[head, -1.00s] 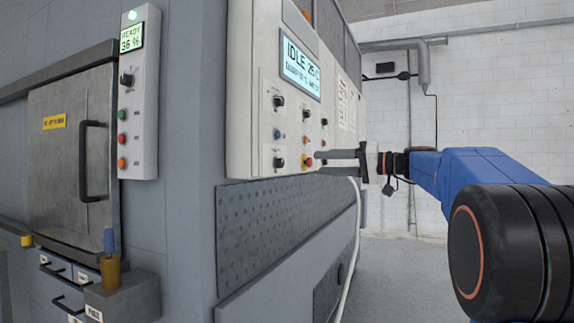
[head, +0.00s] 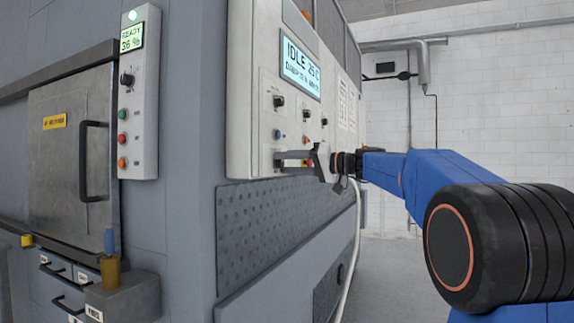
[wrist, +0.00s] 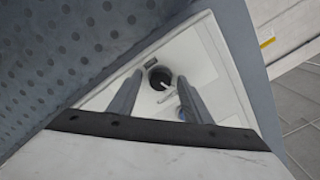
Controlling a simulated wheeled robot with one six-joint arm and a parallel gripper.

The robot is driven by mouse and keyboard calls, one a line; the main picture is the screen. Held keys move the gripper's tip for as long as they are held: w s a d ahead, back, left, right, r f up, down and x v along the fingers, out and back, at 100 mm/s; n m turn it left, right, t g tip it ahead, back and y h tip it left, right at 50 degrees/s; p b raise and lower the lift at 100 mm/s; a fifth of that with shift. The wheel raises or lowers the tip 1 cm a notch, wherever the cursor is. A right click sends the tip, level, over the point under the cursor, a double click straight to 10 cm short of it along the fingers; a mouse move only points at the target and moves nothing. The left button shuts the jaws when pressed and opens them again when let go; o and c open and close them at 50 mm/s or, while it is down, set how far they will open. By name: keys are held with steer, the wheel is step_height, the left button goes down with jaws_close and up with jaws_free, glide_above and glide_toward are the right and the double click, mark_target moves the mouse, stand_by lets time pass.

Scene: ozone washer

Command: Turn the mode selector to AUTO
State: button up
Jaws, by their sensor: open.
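My gripper (head: 280,159) is at the lower left of the white control panel (head: 247,120) in the head view, fingers pointing at the panel. In the wrist view its two fingers (wrist: 160,80) are spread apart with nothing held. A dark round knob (wrist: 157,75) with a light pointer shows between and beyond the fingertips there. I cannot tell whether the fingers touch it. In the head view the fingers largely hide this lower-left knob. Another black knob (head: 278,101) is higher on the panel. The labels are too small to read, so AUTO cannot be made out.
A display (head: 300,68) reading IDLE is above the knobs. A blue button (head: 277,134) is just above my gripper. A perforated grey plate (head: 270,220) lies below the panel. A second panel (head: 145,100) with a knob and buttons is at the left. Free floor is at the right.

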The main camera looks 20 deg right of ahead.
steer(key=c, duration=1.1)
steer(key=shift+o, duration=0.2)
steer(key=shift+m, duration=0.3)
steer(key=m, duration=0.3)
steer(key=shift+m, duration=2.2)
steer(key=shift+f, duration=0.1)
